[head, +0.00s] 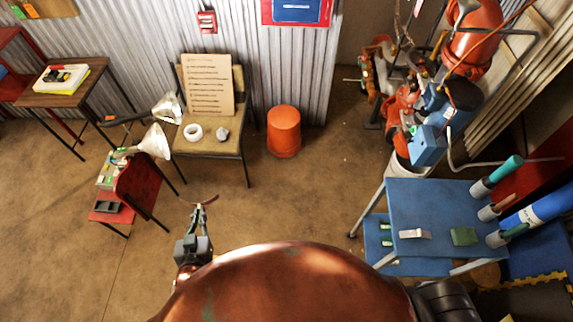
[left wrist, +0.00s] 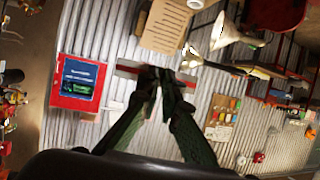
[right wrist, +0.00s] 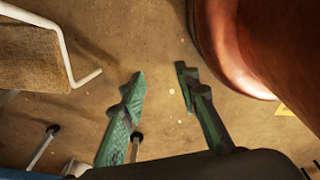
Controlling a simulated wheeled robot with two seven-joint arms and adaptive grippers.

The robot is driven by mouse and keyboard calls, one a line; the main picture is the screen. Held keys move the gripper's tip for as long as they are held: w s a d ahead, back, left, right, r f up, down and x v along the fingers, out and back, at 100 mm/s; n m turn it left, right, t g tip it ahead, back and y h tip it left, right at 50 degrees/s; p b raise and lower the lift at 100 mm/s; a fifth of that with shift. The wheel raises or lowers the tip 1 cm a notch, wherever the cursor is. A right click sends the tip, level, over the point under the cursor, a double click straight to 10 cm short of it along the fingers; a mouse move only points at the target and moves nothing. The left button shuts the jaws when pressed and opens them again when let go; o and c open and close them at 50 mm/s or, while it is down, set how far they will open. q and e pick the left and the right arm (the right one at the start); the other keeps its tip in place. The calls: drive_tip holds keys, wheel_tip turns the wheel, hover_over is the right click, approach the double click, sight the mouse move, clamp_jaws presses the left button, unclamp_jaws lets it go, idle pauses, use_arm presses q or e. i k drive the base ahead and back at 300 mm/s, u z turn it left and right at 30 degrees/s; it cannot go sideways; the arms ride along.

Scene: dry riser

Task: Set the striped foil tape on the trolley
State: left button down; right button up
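My left gripper (head: 200,206) is up over the floor in front of the chair. I cannot tell whether this strip is the striped foil tape. On the chair seat (head: 210,149) lie a white ring-shaped roll (head: 193,132) and a small grey lump (head: 222,134); no stripes can be made out. The blue trolley (head: 440,203) stands at the right. My right gripper (right wrist: 160,75) is open and empty over the floor.
The trolley top bears a silvery piece (head: 414,234), a green pad (head: 463,236) and tubes in holders along its right side. An orange bucket (head: 284,131) stands by the wall. A red chair (head: 138,184) with lamps is at left. Floor between chair and trolley is clear.

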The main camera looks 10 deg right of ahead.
sight(409, 195)
drive_tip(key=u, duration=0.05)
drive_tip(key=k, duration=0.5)
drive_tip(key=z, duration=2.05)
